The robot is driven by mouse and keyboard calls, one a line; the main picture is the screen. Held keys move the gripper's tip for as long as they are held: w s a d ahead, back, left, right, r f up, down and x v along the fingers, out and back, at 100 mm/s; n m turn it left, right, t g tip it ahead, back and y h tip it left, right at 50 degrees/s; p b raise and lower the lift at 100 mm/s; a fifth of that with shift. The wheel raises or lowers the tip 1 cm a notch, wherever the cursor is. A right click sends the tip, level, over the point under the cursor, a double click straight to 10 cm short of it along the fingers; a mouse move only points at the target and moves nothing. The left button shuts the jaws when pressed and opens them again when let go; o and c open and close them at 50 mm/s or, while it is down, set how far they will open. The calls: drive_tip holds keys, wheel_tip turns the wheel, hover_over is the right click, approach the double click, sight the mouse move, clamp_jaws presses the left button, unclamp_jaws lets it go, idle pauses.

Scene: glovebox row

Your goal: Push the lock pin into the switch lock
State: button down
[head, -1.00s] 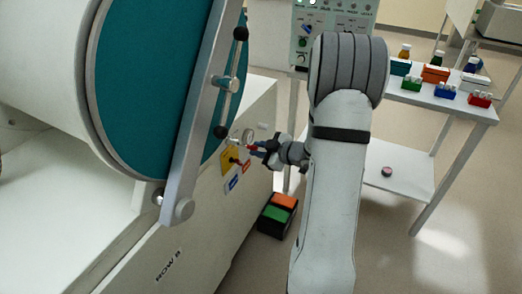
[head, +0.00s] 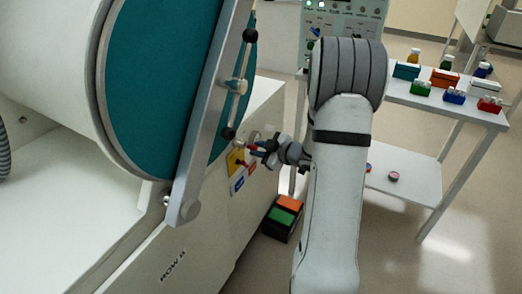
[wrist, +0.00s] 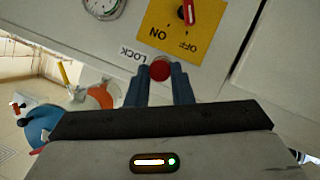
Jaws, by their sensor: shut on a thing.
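My gripper (wrist: 160,85) has blue fingers shut on the red round head of the lock pin (wrist: 160,70). The gripper also shows in the head view (head: 259,151), close to the machine's front panel. The yellow switch plate (wrist: 212,31), marked ON and OFF, is just beyond the fingertips in the wrist view. Its red switch handle (wrist: 188,13) is at the top edge. A LOCK label (wrist: 132,53) is left of the pin head. The pin's shaft and its hole are hidden behind the head, so I cannot tell how deep the pin sits.
A round gauge (wrist: 103,6) is on the panel left of the plate. The grey door bar (head: 213,120) of the teal hatch (head: 160,80) stands close left of my gripper. An orange and green box (head: 283,217) is on the floor below. A shelf table (head: 420,170) stands at the right.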

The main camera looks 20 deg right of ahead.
drive_tip(key=shift+w+a, duration=0.25)
drive_tip(key=shift+w, duration=0.05)
drive_tip(key=shift+a, duration=0.1)
drive_tip(key=c, duration=1.2)
unclamp_jaws()
drive_tip(key=shift+w, duration=0.1)
drive_tip(key=p+v, duration=0.1)
drive_tip(key=v, duration=0.6)
drive_tip(key=shift+s+r, duration=0.15)
drive_tip(key=shift+s, duration=0.15)
